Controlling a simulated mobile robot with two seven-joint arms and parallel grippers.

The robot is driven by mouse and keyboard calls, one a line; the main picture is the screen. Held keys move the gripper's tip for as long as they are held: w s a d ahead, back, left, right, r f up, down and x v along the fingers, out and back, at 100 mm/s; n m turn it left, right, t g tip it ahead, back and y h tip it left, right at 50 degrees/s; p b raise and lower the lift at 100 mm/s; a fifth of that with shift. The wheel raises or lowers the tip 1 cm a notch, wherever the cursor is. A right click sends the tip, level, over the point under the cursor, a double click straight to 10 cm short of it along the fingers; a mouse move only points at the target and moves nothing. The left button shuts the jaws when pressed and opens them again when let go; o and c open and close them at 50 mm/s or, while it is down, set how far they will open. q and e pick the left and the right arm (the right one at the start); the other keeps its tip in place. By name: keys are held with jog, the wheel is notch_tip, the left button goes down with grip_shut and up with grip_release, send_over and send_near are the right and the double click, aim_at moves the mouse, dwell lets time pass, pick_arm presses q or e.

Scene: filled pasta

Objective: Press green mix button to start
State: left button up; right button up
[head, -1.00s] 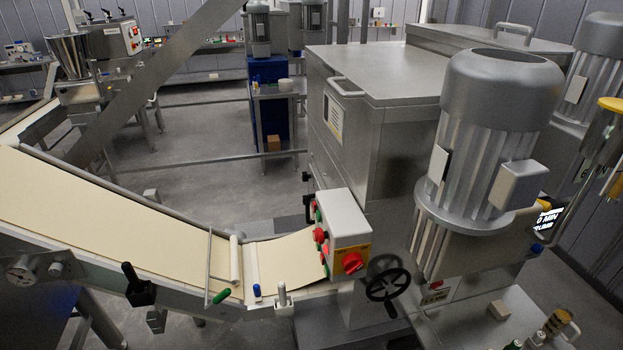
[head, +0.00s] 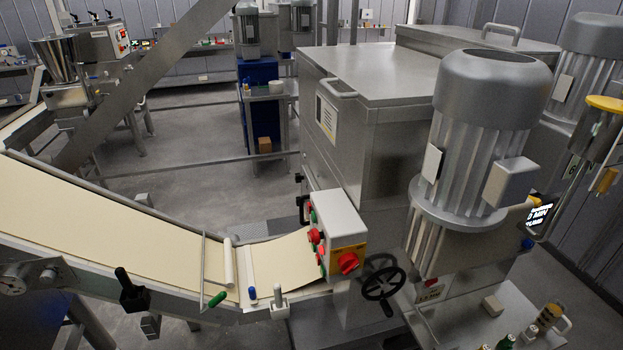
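A grey control box (head: 338,217) stands at the end of the dough conveyor, below the large steel mixer housing. Its left face carries red and green buttons (head: 314,236), seen at a steep angle. Small green spots show there, partly hidden by the red ones. A red rotary knob (head: 347,263) sits on a yellow plate on its front. I cannot read any label, so I cannot tell which button is the mix button. Neither of my grippers shows in the head view.
A conveyor with a pale dough sheet (head: 110,215) runs from the left to the box. A black handwheel (head: 383,283) is just right of the box. A large grey motor (head: 485,130) stands at right. Open floor (head: 190,130) lies behind the conveyor.

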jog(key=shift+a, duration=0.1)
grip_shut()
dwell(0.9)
